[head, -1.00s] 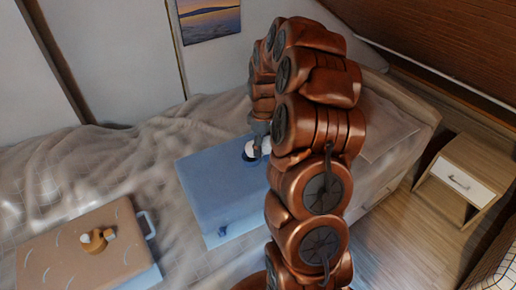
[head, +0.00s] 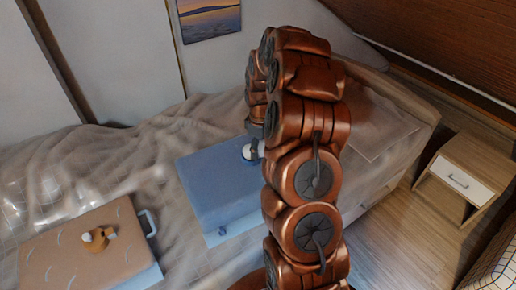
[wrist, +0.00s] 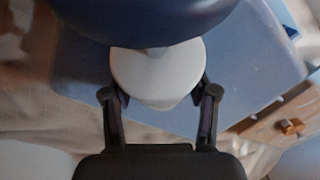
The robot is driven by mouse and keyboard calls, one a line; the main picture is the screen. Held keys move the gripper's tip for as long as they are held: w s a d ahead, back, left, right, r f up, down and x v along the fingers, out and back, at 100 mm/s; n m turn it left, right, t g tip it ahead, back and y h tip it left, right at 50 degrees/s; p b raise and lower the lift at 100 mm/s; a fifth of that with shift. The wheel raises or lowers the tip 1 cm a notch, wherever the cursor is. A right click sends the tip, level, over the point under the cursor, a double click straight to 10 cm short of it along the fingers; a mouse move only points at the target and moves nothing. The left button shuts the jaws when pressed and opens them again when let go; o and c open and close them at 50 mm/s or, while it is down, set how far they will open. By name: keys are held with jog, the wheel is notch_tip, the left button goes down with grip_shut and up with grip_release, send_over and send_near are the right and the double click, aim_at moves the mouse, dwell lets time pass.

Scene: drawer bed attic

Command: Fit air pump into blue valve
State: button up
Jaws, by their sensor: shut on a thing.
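My gripper (wrist: 160,92) is shut on the air pump, which has a white rounded part (wrist: 158,74) between the fingers and a dark blue body (wrist: 140,18) at the top of the wrist view. In the head view the pump's white part (head: 248,152) shows beside my arm, over a blue block (head: 205,185) on the bed. A small dark blue piece at the block's front edge (head: 222,230) may be the blue valve. My arm hides the block's right part. I cannot tell whether the pump touches the block.
A tan block (head: 70,255) with a pale blue handle (head: 148,223) and an orange-and-white piece (head: 97,238) lies at left on the rumpled bed (head: 80,165). A wooden nightstand (head: 462,170) stands at right. A sloping wall is at upper right.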

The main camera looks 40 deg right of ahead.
jog(key=o, duration=1.4)
jog(key=shift+f, duration=0.1)
jog(key=r, duration=0.4)
jog(key=w+r+b, duration=0.1)
jog(key=r, duration=0.2)
jog(key=shift+d, duration=0.4)
jog(key=shift+a+r, duration=0.15)
jog(key=shift+r, duration=0.25)
jog(key=s+a+r+m, duration=0.1)
jog(key=s+a+r, duration=0.4)
jog(key=a, duration=0.4)
jog(key=s+a+r+m, duration=0.1)
jog(key=s+a+r, duration=0.3)
jog(key=s+a, duration=0.45)
jog(key=s+a+m, duration=0.1)
jog(key=s+a, duration=0.1)
jog(key=s, duration=0.4)
jog(key=s+a+m+g, duration=0.1)
jog(key=s+a, duration=0.1)
jog(key=s, duration=0.5)
jog(key=s+a+f+m, duration=0.1)
jog(key=s+a, duration=0.2)
jog(key=s, duration=0.3)
jog(key=shift+s+a+m+h, duration=0.1)
jog(key=shift+s+m+h, duration=0.1)
jog(key=shift+m+h, duration=0.15)
